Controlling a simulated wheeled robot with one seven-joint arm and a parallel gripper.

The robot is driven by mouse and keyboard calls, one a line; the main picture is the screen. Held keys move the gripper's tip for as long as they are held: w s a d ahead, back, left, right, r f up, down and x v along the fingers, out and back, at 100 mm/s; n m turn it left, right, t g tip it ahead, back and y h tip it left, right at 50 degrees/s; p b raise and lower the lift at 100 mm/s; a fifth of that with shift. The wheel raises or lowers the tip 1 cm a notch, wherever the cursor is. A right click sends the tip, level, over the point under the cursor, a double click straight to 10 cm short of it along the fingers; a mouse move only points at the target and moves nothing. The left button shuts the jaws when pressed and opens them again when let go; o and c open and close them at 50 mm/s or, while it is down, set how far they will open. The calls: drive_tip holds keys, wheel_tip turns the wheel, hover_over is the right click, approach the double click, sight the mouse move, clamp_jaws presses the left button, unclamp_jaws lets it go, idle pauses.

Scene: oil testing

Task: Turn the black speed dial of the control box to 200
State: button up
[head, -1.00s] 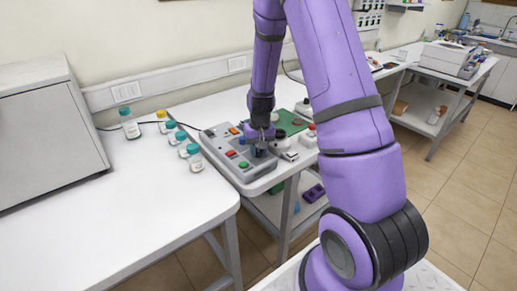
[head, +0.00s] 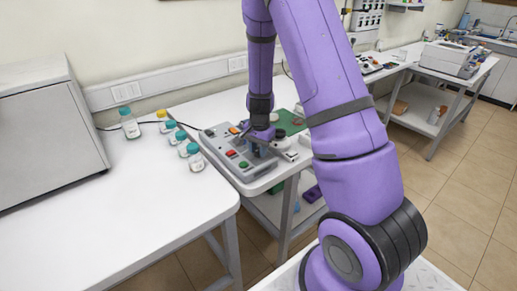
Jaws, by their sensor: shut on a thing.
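The grey control box (head: 211,140) lies near the front edge of the far white table, with small coloured buttons on its top. My gripper (head: 260,150) points down at the right part of the box, its fingers low against the panel. It is shut on the black speed dial, which is mostly hidden by the fingers. The dial's pointer, its scale and any speed readout are too small or covered to read.
Several small bottles with teal or yellow caps (head: 129,123) stand left of the box. A green mat (head: 290,121) and small grey items lie just right of my gripper. A large grey cabinet (head: 45,130) stands on the near table (head: 130,215), whose front is clear.

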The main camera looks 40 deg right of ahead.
drive_tip(key=shift+m, duration=0.3)
drive_tip(key=o, duration=0.9)
drive_tip(key=shift+r, duration=0.1)
drive_tip(key=r, duration=1)
drive_tip(key=shift+s+r, duration=0.2)
drive_tip(key=shift+r, duration=0.15)
